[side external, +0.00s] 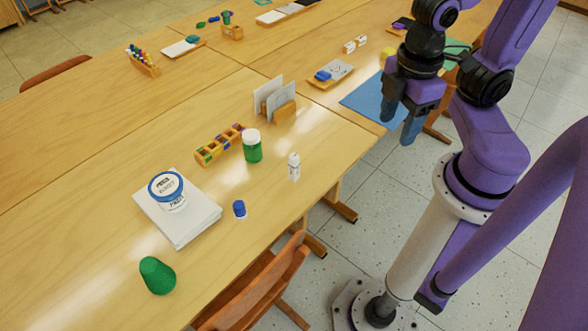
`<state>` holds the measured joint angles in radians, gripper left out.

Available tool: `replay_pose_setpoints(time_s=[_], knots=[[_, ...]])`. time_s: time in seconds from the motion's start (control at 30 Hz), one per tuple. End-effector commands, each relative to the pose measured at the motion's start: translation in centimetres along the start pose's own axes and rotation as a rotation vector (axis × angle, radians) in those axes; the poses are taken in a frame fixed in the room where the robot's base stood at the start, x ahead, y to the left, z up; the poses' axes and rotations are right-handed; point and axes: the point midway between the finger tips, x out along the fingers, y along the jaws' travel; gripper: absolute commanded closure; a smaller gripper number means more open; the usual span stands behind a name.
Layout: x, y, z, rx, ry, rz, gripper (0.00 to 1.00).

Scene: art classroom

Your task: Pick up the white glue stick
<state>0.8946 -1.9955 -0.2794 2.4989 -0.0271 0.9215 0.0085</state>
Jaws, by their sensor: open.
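A small white upright stick with a cap (294,166), which looks like the white glue stick, stands on the wooden table near its front edge. Its label is too small to read. My gripper (400,124) hangs in the air to the right of it and higher in the picture, with its blue fingers apart and nothing between them. The gripper is well clear of the white stick and covers part of the view of a blue mat (366,97) behind it.
Left of the white stick stand a green jar with a white lid (252,147) and a compartment box (219,145). A card holder (284,110) is behind. A blue cap-like piece (239,209), paper stack (182,237), tub (167,190) and green cone (157,275) are nearer. A chair (262,290) touches the front side.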

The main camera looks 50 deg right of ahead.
Motion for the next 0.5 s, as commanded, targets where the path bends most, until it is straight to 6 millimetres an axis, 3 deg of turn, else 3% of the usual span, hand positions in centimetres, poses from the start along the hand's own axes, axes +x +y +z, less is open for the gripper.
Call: replay_pose_setpoints(time_s=[0.3, 0.5], knots=[[3.6, 5.7, 1.0, -0.183, -0.346, 0.290, 0.43], [5.2, 9.9, 0.6, -0.361, -0.561, 0.507, 0.43]])
